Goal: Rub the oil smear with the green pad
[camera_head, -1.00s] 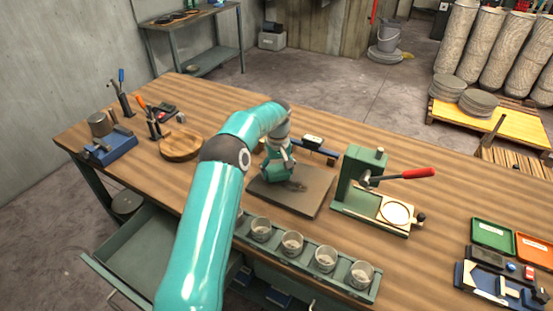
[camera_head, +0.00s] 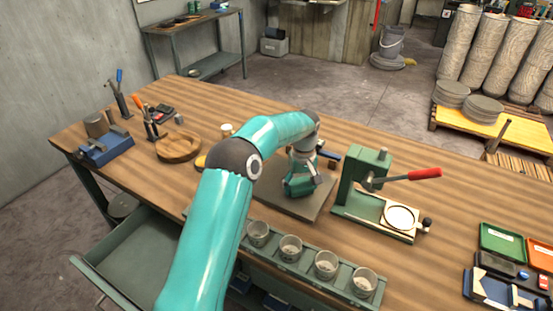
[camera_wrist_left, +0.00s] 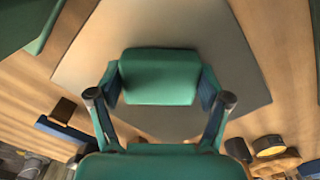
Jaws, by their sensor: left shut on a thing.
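The green pad (camera_wrist_left: 158,78) is a rounded block held between the fingers of my left gripper (camera_wrist_left: 160,90) in the left wrist view. In the head view my left gripper (camera_head: 300,186) is low over the grey-brown slab (camera_head: 285,205) on the bench. The slab also shows behind the pad in the wrist view (camera_wrist_left: 235,55). I cannot tell whether the pad touches the slab. The oil smear does not show now; the gripper and pad may cover it. My right gripper is not in view.
A green lever press (camera_head: 365,190) with a red handle stands close to the slab's right. A rack with several cups (camera_head: 290,248) lies along the front edge. A round wooden board (camera_head: 178,146) is to the left. An open drawer (camera_head: 130,255) juts out below.

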